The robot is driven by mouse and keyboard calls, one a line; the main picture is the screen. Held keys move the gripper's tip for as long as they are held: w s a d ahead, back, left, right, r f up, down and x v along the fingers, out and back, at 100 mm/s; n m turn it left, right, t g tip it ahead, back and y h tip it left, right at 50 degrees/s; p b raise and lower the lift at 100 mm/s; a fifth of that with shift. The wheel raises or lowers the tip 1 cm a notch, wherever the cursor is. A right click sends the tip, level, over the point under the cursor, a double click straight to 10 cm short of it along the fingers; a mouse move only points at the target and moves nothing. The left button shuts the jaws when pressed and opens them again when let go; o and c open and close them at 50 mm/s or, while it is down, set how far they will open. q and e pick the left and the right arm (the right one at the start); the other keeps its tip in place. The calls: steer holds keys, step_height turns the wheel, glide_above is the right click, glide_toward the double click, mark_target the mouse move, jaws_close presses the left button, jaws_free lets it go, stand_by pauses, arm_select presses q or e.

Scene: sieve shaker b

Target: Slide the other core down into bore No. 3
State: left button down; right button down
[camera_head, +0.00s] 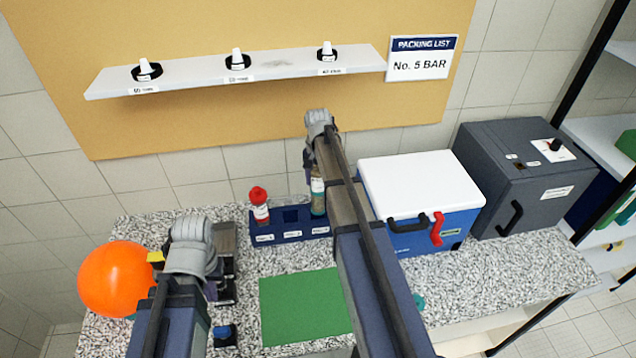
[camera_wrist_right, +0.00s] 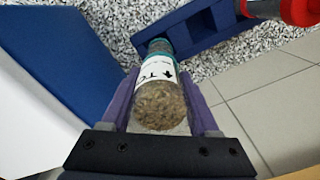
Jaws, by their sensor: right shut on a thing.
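The core (camera_head: 318,190) is a clear tube of brown grains with a white label and teal end. My right gripper (camera_wrist_right: 160,92) is shut on it, with purple fingers on both sides. Its teal end is at the right end of the dark blue rack (camera_head: 277,238), over or just in the rightmost bore; I cannot tell how deep. The core also shows in the right wrist view (camera_wrist_right: 157,103). A red-capped core (camera_head: 260,207) stands in the rack's left bore; the middle bore looks empty. My left gripper (camera_head: 190,275) is over the left of the counter, its fingertips hidden.
A blue cool box (camera_head: 420,190) with a white lid and a dark grey machine (camera_head: 525,175) stand to the right. A green mat (camera_head: 300,308) lies in front of the rack. An orange ball (camera_head: 115,280) is at left. A shelf (camera_head: 200,77) hangs behind.

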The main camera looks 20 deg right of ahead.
steer(key=shift+f, duration=0.15)
steer(key=shift+f+b, duration=0.45)
steer(key=shift+b, duration=0.15)
steer(key=shift+c, duration=0.7)
jaws_free()
steer(key=shift+r, duration=0.1)
step_height(320, 180, up, 9)
steer(key=p, duration=0.8)
steer(key=shift+f+p, duration=0.2)
steer(key=shift+p, duration=0.2)
steer(key=s+a+n+h, duration=0.1)
steer(key=s+a+n, duration=1.2)
steer(key=s+a, duration=1)
steer(key=a, duration=0.3)
steer(key=shift+s+a, duration=0.15)
steer(key=shift+s, duration=0.25)
